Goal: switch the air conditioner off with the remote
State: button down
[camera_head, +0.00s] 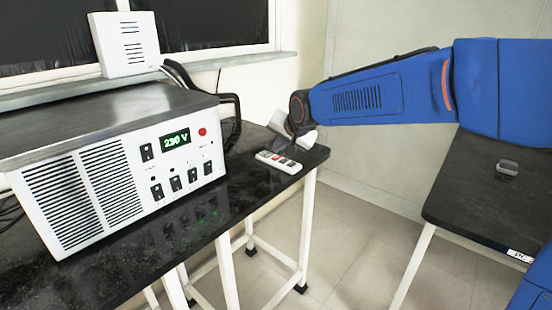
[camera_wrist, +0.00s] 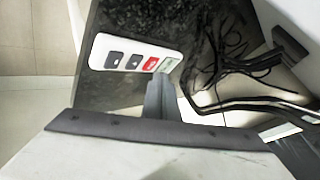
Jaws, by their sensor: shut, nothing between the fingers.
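The white remote (camera_head: 278,161) lies flat on the black table near its right end. In the wrist view the remote (camera_wrist: 118,43) shows two dark buttons, a red button (camera_wrist: 152,64) and a pale green patch at one end. My gripper (camera_head: 287,146) is above the table, just behind the remote. In the wrist view my shut, empty gripper (camera_wrist: 160,88) points at the remote's pale green end, close to the red button. Whether the fingertip touches the remote cannot be told. No air conditioner can be clearly made out.
A large vented box (camera_head: 120,160) showing "230 V" fills the black table (camera_head: 190,235) to the left. Black cables (camera_head: 225,100) run behind it, and a white slotted box (camera_head: 124,43) stands on the sill. Another dark table (camera_head: 470,200) stands right, with open floor between.

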jog(key=shift+f, duration=0.1)
jog(key=shift+f, duration=0.35)
jog(key=shift+f, duration=0.3)
dwell(0.8)
jog(key=shift+r, duration=0.15)
dwell(0.3)
jog(key=shift+r, duration=0.75)
jog(key=shift+r, duration=2.35)
